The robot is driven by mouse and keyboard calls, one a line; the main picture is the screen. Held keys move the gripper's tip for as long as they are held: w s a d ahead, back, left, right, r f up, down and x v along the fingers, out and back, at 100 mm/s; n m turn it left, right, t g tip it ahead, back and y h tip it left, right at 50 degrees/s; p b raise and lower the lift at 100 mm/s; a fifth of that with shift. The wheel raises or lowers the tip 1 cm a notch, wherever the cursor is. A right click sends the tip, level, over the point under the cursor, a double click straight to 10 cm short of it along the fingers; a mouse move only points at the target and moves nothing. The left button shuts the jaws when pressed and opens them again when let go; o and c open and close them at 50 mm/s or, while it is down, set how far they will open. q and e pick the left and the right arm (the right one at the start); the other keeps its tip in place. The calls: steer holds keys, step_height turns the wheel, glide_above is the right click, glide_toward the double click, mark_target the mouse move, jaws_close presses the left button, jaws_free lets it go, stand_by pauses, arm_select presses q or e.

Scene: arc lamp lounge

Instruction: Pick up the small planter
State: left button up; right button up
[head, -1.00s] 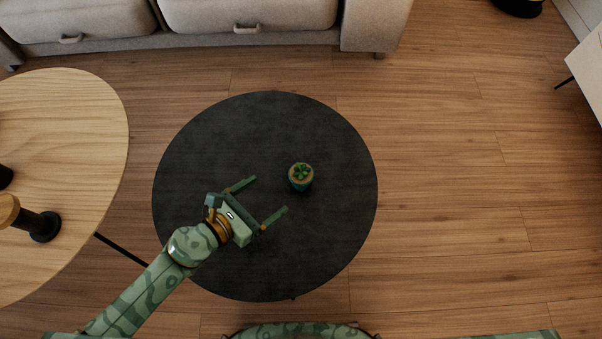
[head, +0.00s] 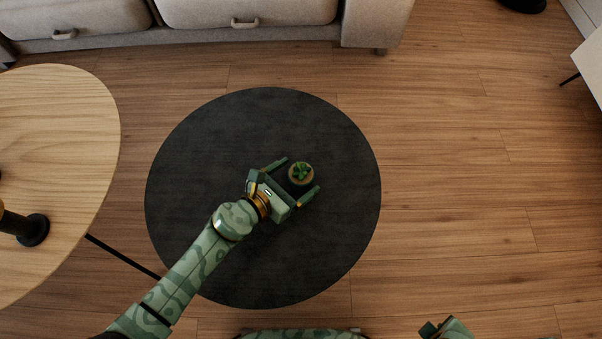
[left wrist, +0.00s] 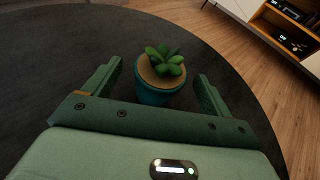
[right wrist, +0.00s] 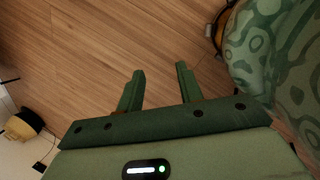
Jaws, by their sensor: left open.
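The small planter (head: 301,173) is a teal pot with a green succulent, upright on the round black table (head: 200,150). It also shows in the left wrist view (left wrist: 158,84). My left gripper (head: 302,174) is open, with one finger on each side of the planter. In the left wrist view both fingers appear apart from the pot, with gaps on both sides. My right gripper (right wrist: 158,72) shows in the right wrist view with its fingers apart and nothing between them, over the wooden floor.
A light wooden table (head: 75,130) with dark objects stands at the left. A grey sofa (head: 250,12) is along the back. A white cabinet (head: 590,65) is at the far right. The black table's surface around the planter is clear.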

arm_select(q)
steer(key=c, duration=1.2)
steer(key=shift+c, duration=0.4)
steer(key=shift+r, duration=0.15)
